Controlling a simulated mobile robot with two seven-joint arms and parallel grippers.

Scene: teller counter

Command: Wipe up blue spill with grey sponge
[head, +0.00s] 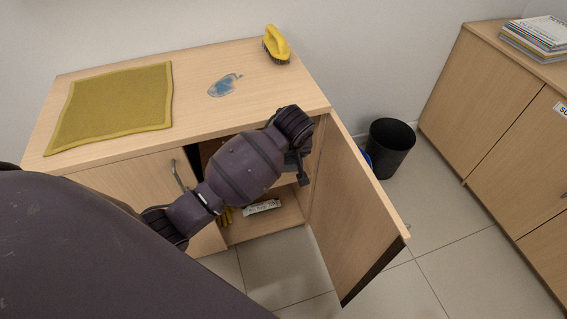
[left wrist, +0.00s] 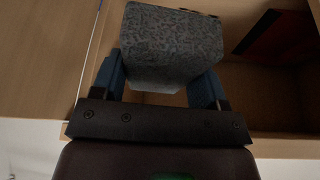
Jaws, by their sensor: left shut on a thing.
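The blue spill (head: 223,87) lies on the wooden cabinet top, between the mustard mat and the yellow brush. The grey speckled sponge (left wrist: 168,45) sits between the blue fingers of my left gripper (left wrist: 160,82) in the left wrist view. The gripper is shut on it. In the head view my left gripper (head: 300,172) is at the open right compartment of the cabinet, below the top and beside the open door. The sponge is hidden there. My right gripper is in neither view.
The cabinet top (head: 195,120) holds a mustard mat (head: 115,104) and a yellow brush (head: 276,44). The open door (head: 350,215) juts out right of my arm. A black bin (head: 389,147) stands beyond it. Another cabinet (head: 500,95) is at the right.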

